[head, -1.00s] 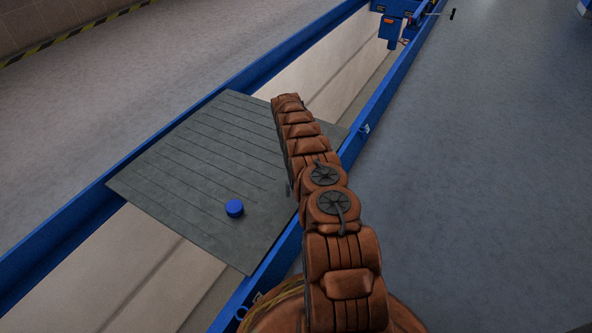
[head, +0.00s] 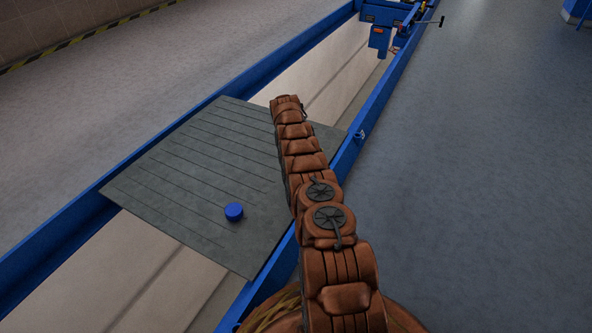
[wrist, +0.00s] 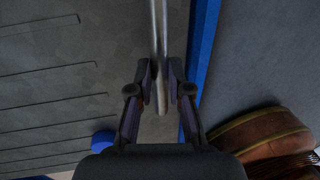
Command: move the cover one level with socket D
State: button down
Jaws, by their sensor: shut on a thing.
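The cover (head: 180,190) is a dark grey grooved plate lying across the pit between two blue rails. A round blue knob (head: 234,211) stands on its near part, and its edge shows in the wrist view (wrist: 103,138). My gripper (wrist: 161,82) is shut on an upright-looking metal bar (wrist: 160,25) at the cover's right side, close to the right rail. In the head view my brown arm hides the gripper and the bar. A small fitting (head: 362,134) sits on the right rail just beyond the cover's right corner. I can read no letter, so I cannot tell which socket is D.
The right blue rail (head: 385,95) runs on to a blue jack unit (head: 382,38) with a protruding handle at the far end. The pit (head: 325,65) is open beyond and before the cover. Grey floor (head: 480,200) to the right is clear.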

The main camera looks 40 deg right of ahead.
jog(key=shift+d+b, duration=0.4)
jog(key=shift+d, duration=0.15)
jog(key=c, duration=1.2)
grip_release()
jog(key=shift+o, duration=0.5)
jog(key=shift+w+a, duration=0.1)
jog(key=shift+a+r, duration=0.1)
jog(key=shift+r, duration=0.15)
notch_tip(320, 180, up, 10)
jog(key=shift+f, duration=0.25)
